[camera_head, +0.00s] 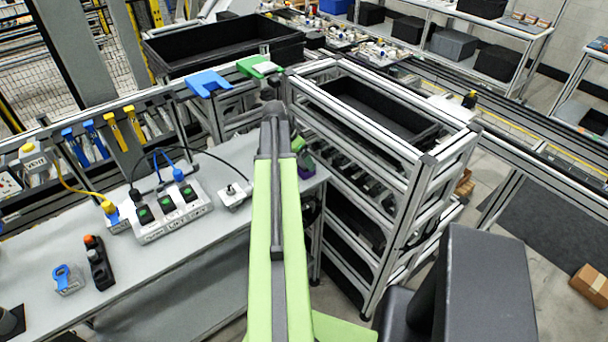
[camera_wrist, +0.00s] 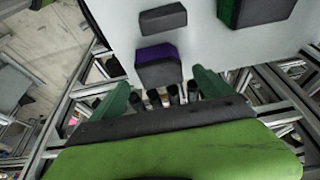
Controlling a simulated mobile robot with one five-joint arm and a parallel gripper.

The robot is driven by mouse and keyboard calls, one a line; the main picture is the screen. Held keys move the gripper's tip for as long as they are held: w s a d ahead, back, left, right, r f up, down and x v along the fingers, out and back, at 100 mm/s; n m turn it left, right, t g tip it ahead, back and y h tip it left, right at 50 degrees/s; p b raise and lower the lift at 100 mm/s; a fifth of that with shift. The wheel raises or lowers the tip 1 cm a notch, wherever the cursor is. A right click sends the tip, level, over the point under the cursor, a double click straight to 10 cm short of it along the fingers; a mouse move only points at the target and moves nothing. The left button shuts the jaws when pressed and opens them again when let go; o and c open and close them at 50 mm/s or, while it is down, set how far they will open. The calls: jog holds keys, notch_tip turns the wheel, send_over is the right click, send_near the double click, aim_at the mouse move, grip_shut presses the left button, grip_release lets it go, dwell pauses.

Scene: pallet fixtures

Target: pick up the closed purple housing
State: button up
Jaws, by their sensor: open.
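The purple housing (camera_wrist: 158,62) sits on the grey bench top in the wrist view, purple on one face and dark grey on another. It looks closed. My gripper (camera_wrist: 163,92) is open, its two green fingers spread on either side below the housing in the picture. The housing is not between the fingertips and I see no contact. In the head view a bit of purple (camera_head: 305,164) shows at the bench's right end, just right of my arm, which hides most of that spot.
In the wrist view a small dark grey block (camera_wrist: 163,18) lies beyond the purple housing, and a green and dark grey housing (camera_wrist: 256,10) stands to the upper right. In the head view a metal rack (camera_head: 415,195) adjoins the bench's right end. A cabled button box (camera_head: 172,212) stands left.

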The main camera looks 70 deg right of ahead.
aim_at(303, 162)
jog(key=b+x, duration=0.5)
jog(key=shift+w+f, duration=0.25)
jog(key=shift+r, duration=0.2)
jog(key=c, duration=1.6)
